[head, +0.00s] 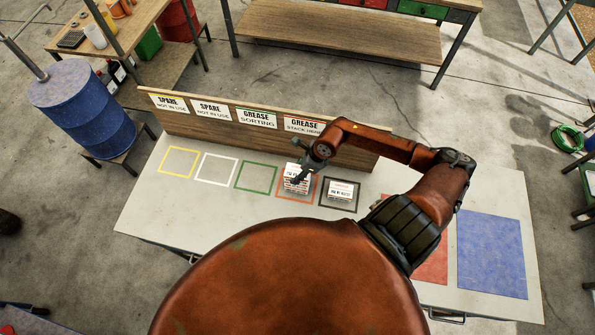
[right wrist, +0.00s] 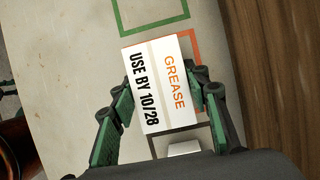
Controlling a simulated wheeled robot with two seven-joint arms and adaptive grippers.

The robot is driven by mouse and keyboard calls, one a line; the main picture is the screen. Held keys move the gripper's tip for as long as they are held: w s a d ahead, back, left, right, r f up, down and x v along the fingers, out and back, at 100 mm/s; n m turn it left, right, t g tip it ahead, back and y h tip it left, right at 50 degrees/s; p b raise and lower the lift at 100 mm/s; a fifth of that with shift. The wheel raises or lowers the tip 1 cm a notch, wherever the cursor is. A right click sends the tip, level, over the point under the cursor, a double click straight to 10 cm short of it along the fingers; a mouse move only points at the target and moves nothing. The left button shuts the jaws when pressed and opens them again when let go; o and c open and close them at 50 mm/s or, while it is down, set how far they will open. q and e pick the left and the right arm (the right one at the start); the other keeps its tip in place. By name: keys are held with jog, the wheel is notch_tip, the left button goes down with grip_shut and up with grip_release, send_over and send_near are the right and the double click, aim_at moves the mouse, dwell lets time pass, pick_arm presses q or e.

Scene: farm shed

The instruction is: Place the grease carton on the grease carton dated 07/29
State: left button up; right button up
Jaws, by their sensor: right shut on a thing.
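A white grease carton (right wrist: 157,84) marked USE BY 10/28 is between the fingers of my right gripper (right wrist: 163,90), which is shut on it. In the head view the right gripper (head: 307,172) is over the orange-outlined square, with white carton faces (head: 295,185) below it. Whether the held carton touches anything beneath it cannot be told. A second white carton (head: 341,190) sits in the dark-outlined square to the right; its date is too small to read. It shows partly in the right wrist view (right wrist: 184,148). My left gripper is out of view.
The pale table (head: 190,220) has empty yellow (head: 177,161), white (head: 215,169) and green (head: 255,177) outlined squares. A wooden board (head: 265,135) with signs, one reading GREASE STACK HERE (head: 305,125), stands along the back edge. A blue mat (head: 492,255) lies at the right.

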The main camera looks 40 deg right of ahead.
jog(key=shift+f, duration=0.1)
jog(key=o, duration=1.2)
jog(key=shift+s+d+r, duration=0.1)
jog(key=shift+d+r, duration=0.05)
jog(key=shift+r, duration=0.25)
jog(key=b+v, duration=0.2)
jog(key=v, duration=0.8)
jog(key=shift+r, duration=0.1)
jog(key=shift+s+d+r, duration=0.1)
jog(key=shift+s+r, duration=0.05)
jog(key=shift+r, duration=0.4)
